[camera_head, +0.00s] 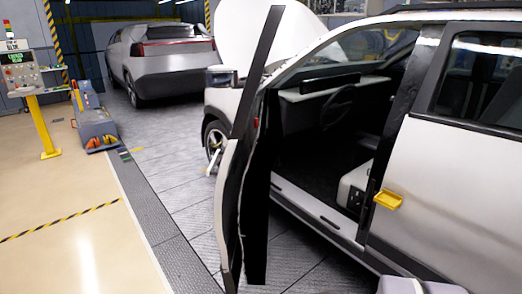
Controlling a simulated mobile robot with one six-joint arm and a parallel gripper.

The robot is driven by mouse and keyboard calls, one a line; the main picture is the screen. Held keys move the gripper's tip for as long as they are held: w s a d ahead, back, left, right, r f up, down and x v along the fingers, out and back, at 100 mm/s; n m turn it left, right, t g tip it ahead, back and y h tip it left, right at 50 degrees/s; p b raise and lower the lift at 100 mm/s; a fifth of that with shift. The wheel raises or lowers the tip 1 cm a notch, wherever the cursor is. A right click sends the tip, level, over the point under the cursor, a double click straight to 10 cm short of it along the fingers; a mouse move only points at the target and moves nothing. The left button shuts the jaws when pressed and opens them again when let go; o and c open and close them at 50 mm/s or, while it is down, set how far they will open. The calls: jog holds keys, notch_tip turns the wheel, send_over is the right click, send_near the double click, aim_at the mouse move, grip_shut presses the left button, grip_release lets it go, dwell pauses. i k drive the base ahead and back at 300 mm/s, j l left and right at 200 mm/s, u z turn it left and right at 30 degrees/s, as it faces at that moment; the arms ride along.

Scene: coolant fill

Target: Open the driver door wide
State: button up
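The driver door (230,205) of the white car (425,185) stands open, swung out from the body. I see it nearly edge-on, with its dark window frame (256,70) rising above it. The doorway is uncovered and shows the steering wheel (338,103), the dark floor and part of a pale seat. The door's outer handle is not visible. My gripper is not recognisable in this view, so I cannot tell whether anything touches the door. A grey-white part at the bottom edge may be mine.
A yellow handle (388,199) sticks out from the rear door. The car's hood (265,35) is raised. A control panel on a yellow post (42,125) and a grey-blue unit (97,128) stand at left. Floor left of the door (75,200) is clear. Another car (160,60) stands behind.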

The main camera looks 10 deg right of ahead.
aim_at(243, 191)
jog(key=i+j+z, duration=0.15)
jog(key=j, duration=0.55)
jog(key=i+j+z, duration=0.2)
jog(key=j, duration=0.5)
jog(key=j+z, duration=0.15)
jog(key=j, duration=0.6)
jog(key=i+l+u, duration=0.15)
jog(key=l, duration=0.7)
jog(key=l+u, duration=0.15)
jog(key=l, duration=0.65)
